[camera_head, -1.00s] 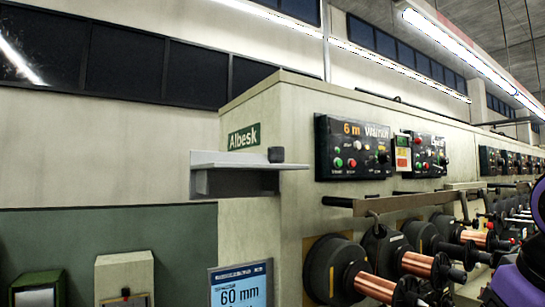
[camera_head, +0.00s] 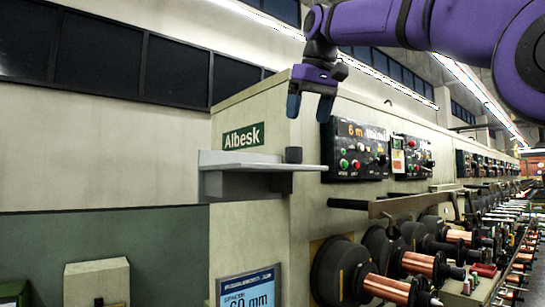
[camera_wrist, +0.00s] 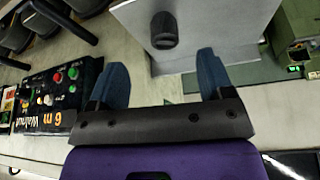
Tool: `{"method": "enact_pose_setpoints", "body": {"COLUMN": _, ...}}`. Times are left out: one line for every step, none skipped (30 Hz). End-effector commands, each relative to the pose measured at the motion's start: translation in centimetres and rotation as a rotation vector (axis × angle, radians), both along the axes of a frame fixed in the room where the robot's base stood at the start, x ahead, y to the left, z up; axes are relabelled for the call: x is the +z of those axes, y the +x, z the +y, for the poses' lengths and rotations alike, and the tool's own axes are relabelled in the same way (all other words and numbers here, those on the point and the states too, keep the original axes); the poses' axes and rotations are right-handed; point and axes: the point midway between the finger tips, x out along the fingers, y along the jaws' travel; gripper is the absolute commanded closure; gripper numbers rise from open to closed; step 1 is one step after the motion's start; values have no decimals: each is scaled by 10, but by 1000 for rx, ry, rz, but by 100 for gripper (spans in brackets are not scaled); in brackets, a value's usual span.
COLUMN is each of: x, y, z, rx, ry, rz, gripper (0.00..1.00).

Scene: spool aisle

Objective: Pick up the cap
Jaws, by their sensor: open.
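The cap (camera_head: 293,154) is a small dark grey cylinder standing on a light grey wall shelf (camera_head: 240,160) in the head view. In the wrist view the cap (camera_wrist: 164,31) shows ribbed sides and stands on the pale shelf top (camera_wrist: 203,22). My gripper (camera_head: 309,108) hangs above the shelf with its blue fingers pointing down, a little right of the cap in the head view. In the wrist view my gripper (camera_wrist: 157,85) has its fingers spread wide, with nothing between them. The cap lies beyond the fingertips, apart from them.
A black control panel (camera_head: 355,150) with knobs and buttons sits on the machine face right of the shelf. Below it, a bar (camera_head: 395,203) and copper wire spools (camera_head: 385,289) stick out. A blue screen (camera_head: 247,290) is under the shelf. The space around the cap is clear.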

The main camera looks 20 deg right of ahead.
Motion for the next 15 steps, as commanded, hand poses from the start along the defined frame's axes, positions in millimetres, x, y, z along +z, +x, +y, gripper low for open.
{"method": "enact_pose_setpoints", "body": {"x": 5, "y": 5, "z": -1, "rx": 5, "ry": 5, "rz": 0, "gripper": 26}}
{"method": "enact_pose_setpoints", "body": {"x": 7, "y": 6, "z": -1, "rx": 8, "ry": 6, "rz": 0, "gripper": 26}}
{"method": "enact_pose_setpoints", "body": {"x": 9, "y": 7, "z": -1, "rx": 11, "ry": 8, "rz": 1, "gripper": 26}}
{"method": "enact_pose_setpoints", "body": {"x": 10, "y": 8, "z": -1, "rx": 12, "ry": 8, "rz": 1, "gripper": 26}}
{"method": "enact_pose_setpoints", "body": {"x": 9, "y": 9, "z": -1, "rx": 12, "ry": 9, "rz": 1, "gripper": 26}}
{"method": "enact_pose_setpoints", "body": {"x": 7, "y": 11, "z": -1, "rx": 14, "ry": 9, "rz": 2, "gripper": 26}}
{"method": "enact_pose_setpoints", "body": {"x": 4, "y": 12, "z": 0, "rx": 14, "ry": 9, "rz": 4, "gripper": 26}}
{"method": "enact_pose_setpoints", "body": {"x": 0, "y": 13, "z": 0, "rx": 14, "ry": 9, "rz": 4, "gripper": 26}}
{"method": "enact_pose_setpoints", "body": {"x": -5, "y": 15, "z": 1, "rx": 14, "ry": 9, "rz": 4, "gripper": 26}}
{"method": "enact_pose_setpoints", "body": {"x": -9, "y": 17, "z": 1, "rx": 14, "ry": 9, "rz": 5, "gripper": 26}}
{"method": "enact_pose_setpoints", "body": {"x": -14, "y": 18, "z": 1, "rx": 14, "ry": 9, "rz": 3, "gripper": 26}}
{"method": "enact_pose_setpoints", "body": {"x": -20, "y": 20, "z": 2, "rx": 14, "ry": 9, "rz": 4, "gripper": 26}}
{"method": "enact_pose_setpoints", "body": {"x": -23, "y": 22, "z": 2, "rx": 14, "ry": 9, "rz": 3, "gripper": 26}}
{"method": "enact_pose_setpoints", "body": {"x": -27, "y": 24, "z": 2, "rx": 14, "ry": 9, "rz": 4, "gripper": 26}}
{"method": "enact_pose_setpoints", "body": {"x": -31, "y": 26, "z": 3, "rx": 14, "ry": 9, "rz": 3, "gripper": 26}}
